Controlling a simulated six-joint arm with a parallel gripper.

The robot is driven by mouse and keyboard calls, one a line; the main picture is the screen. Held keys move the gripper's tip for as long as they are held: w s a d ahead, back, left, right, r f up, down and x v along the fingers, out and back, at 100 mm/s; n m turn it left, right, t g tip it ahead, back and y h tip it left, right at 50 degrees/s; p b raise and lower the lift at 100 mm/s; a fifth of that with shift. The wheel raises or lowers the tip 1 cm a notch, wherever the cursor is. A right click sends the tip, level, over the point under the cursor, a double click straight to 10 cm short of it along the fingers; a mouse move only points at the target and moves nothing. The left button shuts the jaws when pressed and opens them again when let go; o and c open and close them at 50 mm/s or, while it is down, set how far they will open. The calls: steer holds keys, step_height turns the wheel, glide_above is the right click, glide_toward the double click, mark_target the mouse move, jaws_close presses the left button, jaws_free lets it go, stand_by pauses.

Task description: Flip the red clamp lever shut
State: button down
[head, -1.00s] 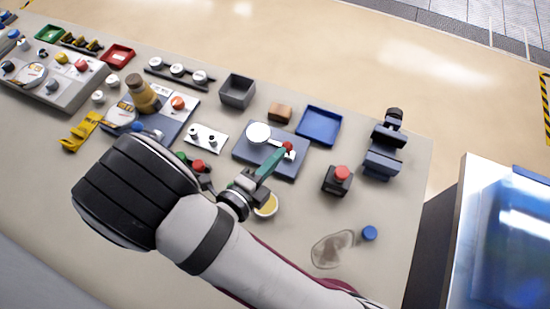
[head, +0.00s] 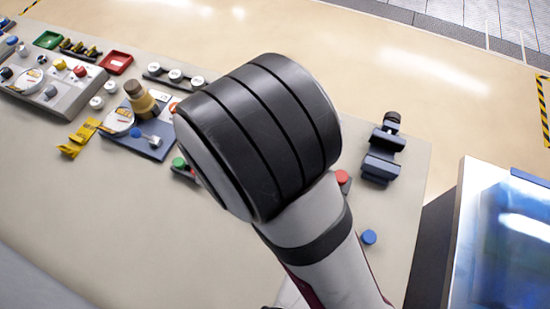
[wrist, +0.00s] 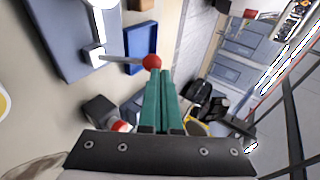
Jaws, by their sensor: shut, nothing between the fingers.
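The red ball knob (wrist: 152,62) of the clamp lever (wrist: 120,59) is in the wrist view. The lever runs from a white pivot block on the blue-grey clamp plate (wrist: 62,40) out to the knob. My gripper (wrist: 160,73) has its two green fingers shut and empty, with the tips right at the knob; I cannot tell whether they touch it. In the head view my arm hides the clamp, the lever and my gripper.
A blue tray (wrist: 148,35) lies beyond the lever. A red button on a dark base (wrist: 97,108) stands beside my fingers. In the head view a dark vise (head: 381,160) and a blue cap (head: 369,237) are at the right.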

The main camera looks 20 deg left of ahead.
steer(key=shift+r, duration=0.8)
steer(key=s+a+r, duration=0.2)
steer(key=s+r, duration=0.4)
steer(key=r, duration=0.6)
steer(key=shift+s+a, duration=0.3)
steer(key=shift+s, duration=0.05)
